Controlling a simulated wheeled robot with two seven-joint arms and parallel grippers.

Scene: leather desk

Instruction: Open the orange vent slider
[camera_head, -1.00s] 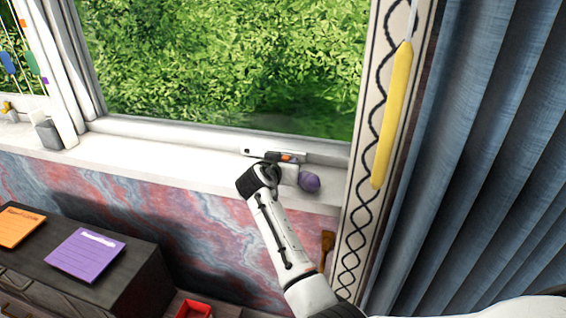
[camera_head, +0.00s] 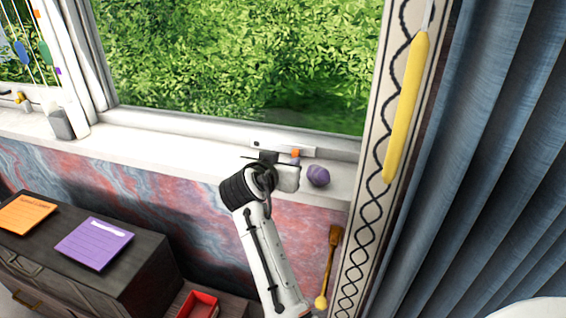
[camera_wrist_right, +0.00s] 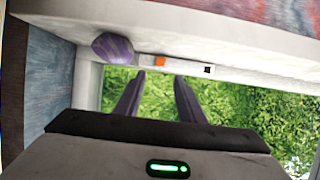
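The orange vent slider (camera_head: 295,153) is a small orange block on a thin white vent strip (camera_head: 310,152) along the bottom of the window frame. My right gripper (camera_head: 272,157) is just in front of the strip, left of the orange block, and partly hides the strip. In the right wrist view the slider (camera_wrist_right: 160,61) shows on the strip (camera_wrist_right: 190,67), lined up with the gap between the two dark fingers (camera_wrist_right: 160,76). The fingers are apart with nothing between them. I cannot tell whether they touch the slider. My left gripper is not in view.
A purple rounded object (camera_head: 318,176) sits on the sill, right of the gripper; it also shows in the wrist view (camera_wrist_right: 113,46). A yellow handle (camera_head: 407,108) hangs by the patterned right trim. A dark cabinet (camera_head: 140,275) stands lower left. The sill's left stretch is mostly clear.

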